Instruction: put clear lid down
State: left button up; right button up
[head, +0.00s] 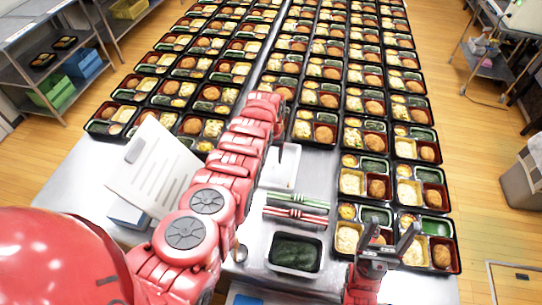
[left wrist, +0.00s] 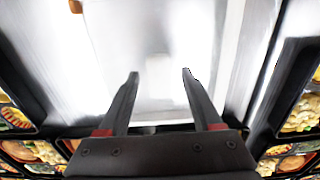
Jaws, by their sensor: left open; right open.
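A pale, whitish rectangular item that looks like the clear lid (head: 283,172) lies flat on the metal table in the middle, just beyond the chopsticks. My left gripper (head: 281,154) points down over its far left part, mostly hidden behind my red arm. In the left wrist view my left gripper (left wrist: 160,75) is open, its two dark fingers apart over a bright, glossy pale surface (left wrist: 160,50). I cannot tell whether the fingers touch it. My right gripper (head: 388,236) is open and empty at the front right, over the edge of the right bento rows.
Long rows of filled bento trays (head: 363,185) cover the table on both sides. Red and green chopstick packs (head: 296,210) and a dark green-filled container (head: 295,253) lie in front. A white sheet with printed lines (head: 152,172) stands at the left. Little bare table shows between.

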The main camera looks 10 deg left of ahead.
aim_at(271, 157)
pick_arm(q)
jog(key=shift+r, duration=0.1)
jog(key=shift+r+p, duration=0.25)
jog(key=shift+p, duration=0.1)
notch_tip(271, 157, up, 2)
jog(key=shift+w+r+p, duration=0.1)
jog(key=shift+p, duration=0.2)
notch_tip(271, 157, up, 10)
jog(key=b, duration=0.2)
jog(key=shift+f, duration=0.25)
